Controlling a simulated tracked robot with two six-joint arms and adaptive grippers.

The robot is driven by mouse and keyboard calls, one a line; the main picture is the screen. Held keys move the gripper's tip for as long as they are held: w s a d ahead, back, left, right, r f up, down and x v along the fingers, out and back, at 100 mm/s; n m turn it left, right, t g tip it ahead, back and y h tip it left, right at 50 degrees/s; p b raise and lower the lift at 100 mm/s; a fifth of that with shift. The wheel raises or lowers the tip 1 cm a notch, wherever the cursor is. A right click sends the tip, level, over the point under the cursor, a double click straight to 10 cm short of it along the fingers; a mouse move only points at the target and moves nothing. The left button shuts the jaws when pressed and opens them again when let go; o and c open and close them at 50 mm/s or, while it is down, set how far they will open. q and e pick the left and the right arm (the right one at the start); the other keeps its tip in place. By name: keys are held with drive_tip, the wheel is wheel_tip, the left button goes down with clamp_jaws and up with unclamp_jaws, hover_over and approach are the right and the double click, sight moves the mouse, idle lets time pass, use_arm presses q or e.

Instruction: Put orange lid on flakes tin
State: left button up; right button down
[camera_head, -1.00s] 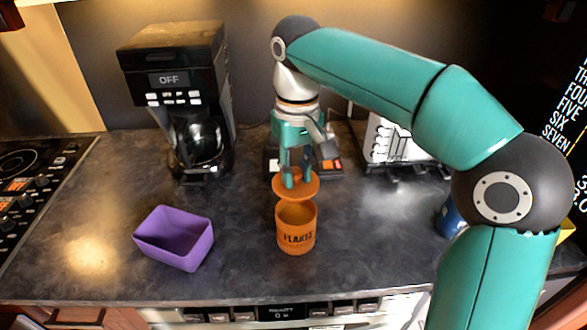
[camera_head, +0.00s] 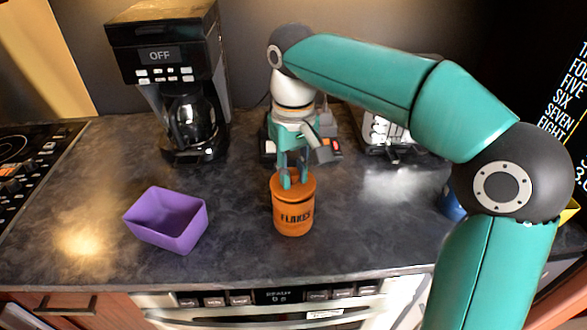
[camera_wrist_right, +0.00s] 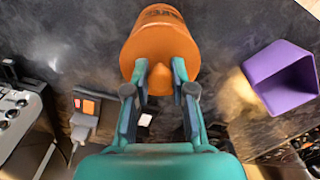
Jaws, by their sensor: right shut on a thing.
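The orange flakes tin (camera_head: 293,217) stands upright on the dark counter, its "FLAKES" label facing the front. The orange lid (camera_head: 305,184) sits at the top of the tin, in contact with or very near its rim; a gap is too small to tell. My right gripper (camera_head: 291,183) comes down from behind and is shut on the lid's knob. In the right wrist view the fingers of my right gripper (camera_wrist_right: 165,80) straddle the knob of the lid (camera_wrist_right: 160,55), with the tin (camera_wrist_right: 160,14) beyond it. My left gripper is not in view.
A purple open box (camera_head: 165,240) stands left of the tin. A black coffee maker (camera_head: 168,75) is at the back left, a toaster (camera_head: 385,130) at the back right. A blue object (camera_head: 452,205) is partly hidden by my arm. The counter around the tin is clear.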

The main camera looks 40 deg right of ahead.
drive_tip(key=shift+p, duration=0.4)
idle(1.1)
drive_tip(key=shift+f, duration=0.45)
idle(1.1)
drive_tip(key=shift+c, duration=2.1)
unclamp_jaws()
drive_tip(key=shift+r+p, duration=3.55)
